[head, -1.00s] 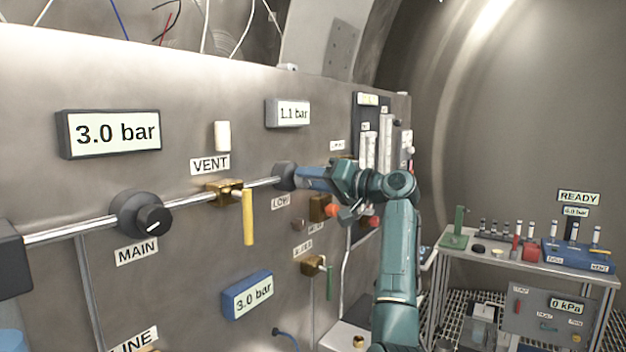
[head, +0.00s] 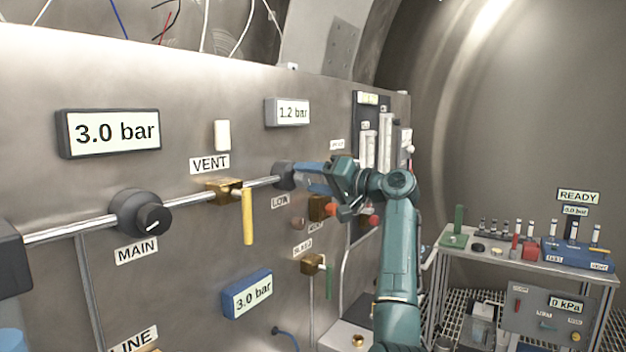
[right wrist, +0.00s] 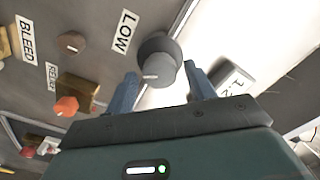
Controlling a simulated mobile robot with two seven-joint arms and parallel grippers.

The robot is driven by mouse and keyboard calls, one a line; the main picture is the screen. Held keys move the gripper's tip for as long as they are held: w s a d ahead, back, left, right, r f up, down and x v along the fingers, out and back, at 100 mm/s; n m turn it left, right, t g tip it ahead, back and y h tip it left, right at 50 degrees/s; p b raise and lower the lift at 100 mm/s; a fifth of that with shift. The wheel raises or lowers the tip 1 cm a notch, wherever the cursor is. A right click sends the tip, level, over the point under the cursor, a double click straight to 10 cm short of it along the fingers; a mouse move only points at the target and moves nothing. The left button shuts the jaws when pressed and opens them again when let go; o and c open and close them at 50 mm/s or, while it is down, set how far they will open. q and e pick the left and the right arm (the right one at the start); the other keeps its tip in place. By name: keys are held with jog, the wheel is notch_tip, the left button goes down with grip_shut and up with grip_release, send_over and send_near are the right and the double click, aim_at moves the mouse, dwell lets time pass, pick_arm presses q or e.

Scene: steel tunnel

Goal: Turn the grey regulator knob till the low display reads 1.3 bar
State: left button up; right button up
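The grey regulator knob (head: 284,176) sits on the pipe above the LOW label (head: 280,202). It also shows in the right wrist view (right wrist: 157,57), with a white pointer line on its face. The low display (head: 293,112) above reads 1.2 bar. My left gripper is not in view.
The MAIN knob (head: 140,213) and the yellow VENT lever (head: 248,216) are left of the LOW knob. A red-orange knob (head: 330,209) is close below my right gripper. A bench (head: 450,262) with small items stands at the right.

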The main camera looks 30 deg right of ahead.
jog(key=shift+o, duration=0.3)
jog(key=shift+s+d+f+b, duration=0.1)
jog(key=shift+s+d+b, duration=0.2)
jog(key=shift+s, duration=0.15)
pick_arm(q)
jog(key=b, duration=0.2)
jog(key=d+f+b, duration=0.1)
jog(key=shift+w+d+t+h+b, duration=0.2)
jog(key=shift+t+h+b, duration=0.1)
jog(key=shift+b, duration=0.1)
pick_arm(e)
jog(key=v, duration=1.2)
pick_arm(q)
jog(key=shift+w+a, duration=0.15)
pick_arm(e)
jog(key=shift+a, duration=0.15)
